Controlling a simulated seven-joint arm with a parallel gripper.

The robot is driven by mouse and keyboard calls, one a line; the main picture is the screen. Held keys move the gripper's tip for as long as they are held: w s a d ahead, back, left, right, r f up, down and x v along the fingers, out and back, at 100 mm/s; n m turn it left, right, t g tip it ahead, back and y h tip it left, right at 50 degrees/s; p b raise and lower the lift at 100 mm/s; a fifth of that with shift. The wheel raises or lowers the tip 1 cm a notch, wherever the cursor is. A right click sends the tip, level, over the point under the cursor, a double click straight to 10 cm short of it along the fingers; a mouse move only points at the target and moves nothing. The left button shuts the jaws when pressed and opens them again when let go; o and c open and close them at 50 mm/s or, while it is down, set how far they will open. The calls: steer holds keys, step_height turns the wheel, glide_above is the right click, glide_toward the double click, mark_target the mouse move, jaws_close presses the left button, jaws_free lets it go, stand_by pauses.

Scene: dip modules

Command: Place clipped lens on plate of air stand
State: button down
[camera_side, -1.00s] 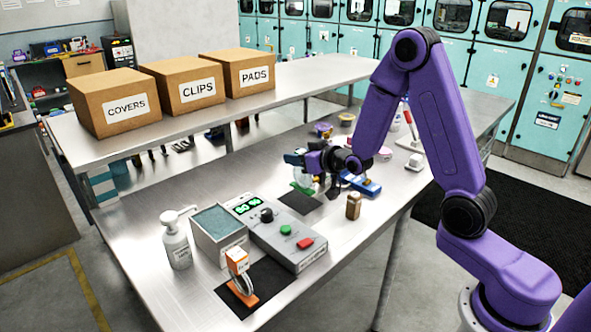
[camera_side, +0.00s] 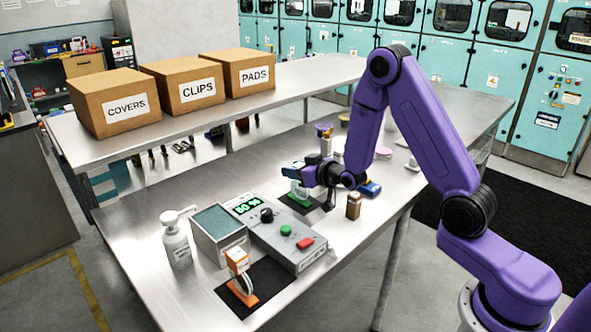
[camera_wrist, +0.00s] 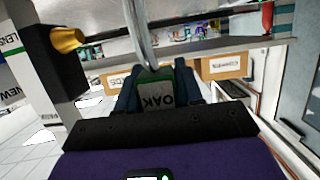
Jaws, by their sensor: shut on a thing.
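My gripper (camera_side: 298,172) is shut on the clipped lens, a clear ring lens (camera_side: 298,188) with a green foot (camera_side: 303,193). In the wrist view my gripper (camera_wrist: 157,88) has its dark blue fingers around the clip's tag (camera_wrist: 152,93), which reads "OAK" upside down. The lens ring (camera_wrist: 141,38) extends beyond the tag. In the side view the lens hangs upright over the far black square plate (camera_side: 290,203). The green foot is very close to this plate; I cannot tell whether it touches. My wrist partly hides the plate.
A second lens with an orange clip (camera_side: 238,262) stands on the near black plate (camera_side: 268,274). Between the plates is a grey control box (camera_side: 283,236) with a lit display. A brown bottle (camera_side: 353,206), an open-topped box (camera_side: 218,233) and a pump bottle (camera_side: 176,240) stand nearby.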

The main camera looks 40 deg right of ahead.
steer(key=c, duration=0.7)
jaws_free()
steer(key=shift+f, duration=0.1)
steer(key=shift+c, duration=0.2)
steer(key=shift+s+r, duration=0.2)
steer(key=v, duration=0.4)
steer(key=shift+s+r, duration=0.1)
steer(key=shift+s, duration=0.1)
step_height(320, 180, up, 5)
steer(key=shift+f, duration=0.1)
steer(key=shift+s+r, duration=0.1)
steer(key=shift+r, duration=1)
